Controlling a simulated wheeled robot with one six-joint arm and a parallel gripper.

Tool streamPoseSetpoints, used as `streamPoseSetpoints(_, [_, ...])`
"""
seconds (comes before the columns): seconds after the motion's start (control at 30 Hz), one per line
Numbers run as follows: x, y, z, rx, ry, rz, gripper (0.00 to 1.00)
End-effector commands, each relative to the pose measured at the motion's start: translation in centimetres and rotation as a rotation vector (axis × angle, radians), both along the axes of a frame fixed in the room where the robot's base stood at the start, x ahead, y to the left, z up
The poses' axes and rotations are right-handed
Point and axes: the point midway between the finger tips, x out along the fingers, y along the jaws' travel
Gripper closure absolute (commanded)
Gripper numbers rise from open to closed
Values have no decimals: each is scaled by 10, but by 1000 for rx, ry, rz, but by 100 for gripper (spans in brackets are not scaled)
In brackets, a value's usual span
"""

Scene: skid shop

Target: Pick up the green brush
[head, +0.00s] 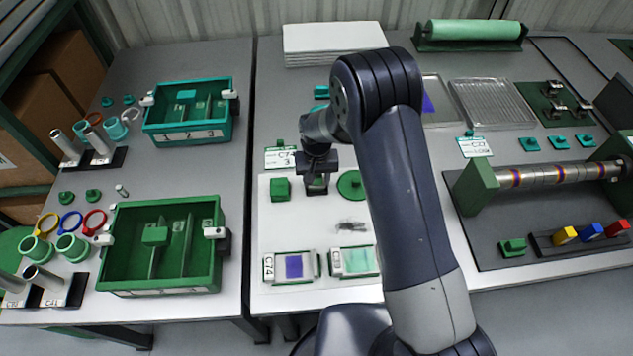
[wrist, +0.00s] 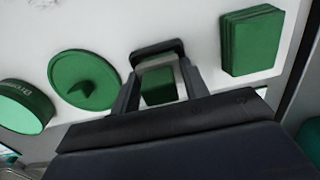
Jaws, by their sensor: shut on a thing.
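My gripper (head: 317,178) points down at the white board and is shut on a small green block-shaped thing, which I take to be the green brush (wrist: 158,86). The brush shows between the two fingers in the wrist view, and its lower part is mostly hidden. In the head view my gripper (wrist: 157,75) covers most of it. I cannot tell whether it touches the board.
A green block (head: 280,188) stands left of my gripper, and a green disc (head: 351,184) lies right of it. A label card (head: 280,158) is behind the block. Framed samples (head: 291,267) lie at the front. A green tray (head: 130,275) is at left.

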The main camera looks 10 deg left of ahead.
Motion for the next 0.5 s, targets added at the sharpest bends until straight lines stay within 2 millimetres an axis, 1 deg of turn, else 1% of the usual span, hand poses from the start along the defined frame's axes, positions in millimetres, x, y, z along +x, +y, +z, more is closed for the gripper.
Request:
streamPoseSetpoints(0.17, [0, 0, 0, 0, -1, 0, 83])
streamPoseSetpoints(0.27, [1, 0, 4, 1, -2, 0, 83])
streamPoseSetpoints(0.37, [1, 1, 15, 2, -4, 0, 83])
streamPoseSetpoints(0.5, [1, 1, 40, 2, -6, 0, 83])
